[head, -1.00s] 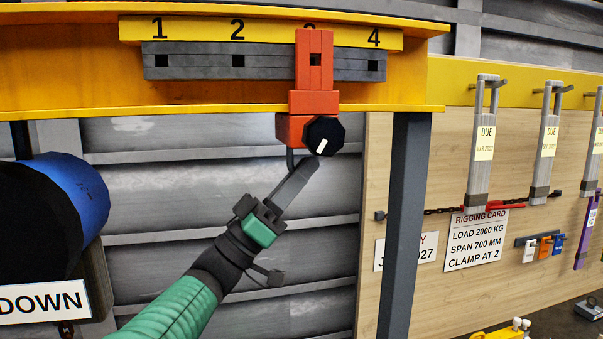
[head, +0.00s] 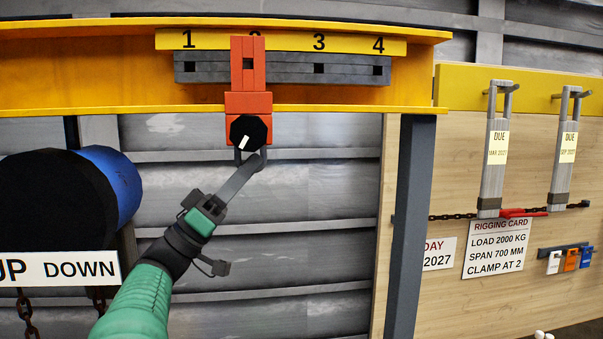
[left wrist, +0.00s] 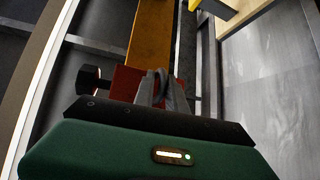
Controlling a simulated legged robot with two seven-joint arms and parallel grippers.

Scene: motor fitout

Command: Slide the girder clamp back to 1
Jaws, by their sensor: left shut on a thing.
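The orange-red girder clamp (head: 249,85) sits on the yellow girder (head: 60,70) with its upper arm over the grey slotted rail (head: 290,68). It covers the place of the 2 mark, between the 1 (head: 188,39) and the 3 (head: 319,42). A black knob (head: 249,132) with a white mark is on its lower front. My left gripper (head: 252,163) is shut at the clamp's underside, on a dark loop just below the knob. In the left wrist view the fingers (left wrist: 161,88) meet in front of the red clamp body (left wrist: 125,82). My right gripper is not in view.
A blue and black hoist drum (head: 75,200) with an UP DOWN sign (head: 60,269) and chains hangs at left. A grey post (head: 410,220) stands at right. The board beyond holds slings (head: 494,170) and a rigging card (head: 497,248) reading CLAMP AT 2.

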